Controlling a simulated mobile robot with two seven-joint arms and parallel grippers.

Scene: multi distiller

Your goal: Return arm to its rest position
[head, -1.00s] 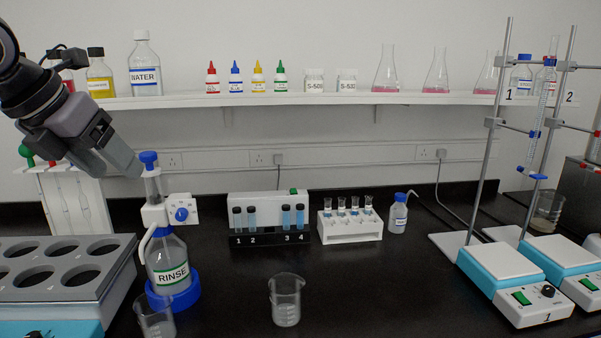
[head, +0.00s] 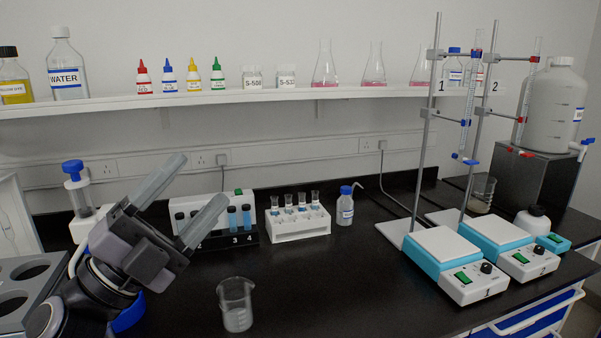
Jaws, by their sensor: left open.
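My left gripper (head: 196,187) is in the lower left of the head view, its two grey fingers spread apart and pointing up and right. Nothing is between the fingers. The gripper also covers part of the rack of blue vials (head: 240,222). My right gripper is not in view.
A glass beaker (head: 236,305) stands on the black bench right of my arm. A heating block (head: 25,285) is at the far left. A white tube rack (head: 298,224), wash bottle (head: 345,207) and stirrer plates (head: 455,265) stand farther right. The bench middle is clear.

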